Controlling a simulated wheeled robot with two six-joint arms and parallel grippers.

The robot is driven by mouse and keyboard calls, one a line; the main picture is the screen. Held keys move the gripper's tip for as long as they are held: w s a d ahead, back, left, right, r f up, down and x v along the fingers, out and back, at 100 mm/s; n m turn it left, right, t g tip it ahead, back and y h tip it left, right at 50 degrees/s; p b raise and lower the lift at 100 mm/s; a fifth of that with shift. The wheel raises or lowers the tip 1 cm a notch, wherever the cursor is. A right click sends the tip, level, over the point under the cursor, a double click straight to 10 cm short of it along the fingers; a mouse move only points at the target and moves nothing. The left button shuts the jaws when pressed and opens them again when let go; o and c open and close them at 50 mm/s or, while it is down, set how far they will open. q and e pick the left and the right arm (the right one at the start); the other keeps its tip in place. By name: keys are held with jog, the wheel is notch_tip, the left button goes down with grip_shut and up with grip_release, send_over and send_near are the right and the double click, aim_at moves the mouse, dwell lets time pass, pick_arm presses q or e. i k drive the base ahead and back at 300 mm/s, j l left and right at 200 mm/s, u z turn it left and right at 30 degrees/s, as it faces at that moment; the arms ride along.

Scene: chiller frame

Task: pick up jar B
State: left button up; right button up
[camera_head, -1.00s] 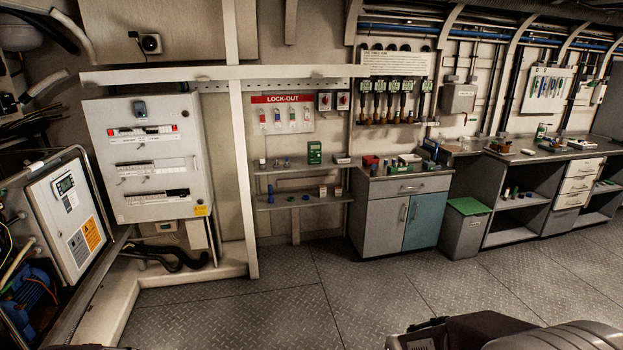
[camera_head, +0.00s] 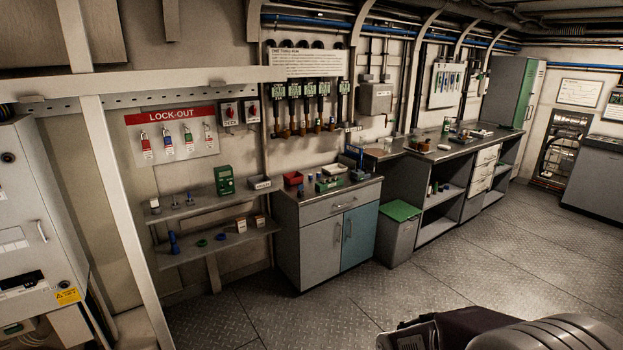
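I cannot make out a jar marked B. Small items also stand on the wall shelves at left. A dark and grey part of my own body shows at the bottom right. Neither gripper shows in the view.
A grey and teal cabinet (camera_head: 327,238) stands mid-view, with a green-lidded bin (camera_head: 397,235) to its right. Wall shelves (camera_head: 215,243) hang under the red lock-out board (camera_head: 172,137). The metal floor (camera_head: 470,275) in front is clear.

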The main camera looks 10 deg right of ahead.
aim_at(387, 145)
jog(key=i+l+z, duration=0.35)
jog(key=i, duration=0.45)
jog(key=i+z, duration=0.35)
jog(key=i, duration=0.4)
jog(key=i+j+z, duration=0.15)
jog(key=i+z, duration=0.25)
jog(key=i, duration=0.4)
jog(key=i+l, duration=0.1)
jog(key=i, duration=0.8)
jog(key=i+u, duration=0.1)
jog(key=i, duration=0.85)
jog(key=i+u, duration=0.65)
jog(key=u, duration=0.15)
jog(key=i+l+u, duration=0.2)
jog(key=u, duration=0.2)
jog(key=i+l, duration=0.05)
jog(key=i, duration=0.05)
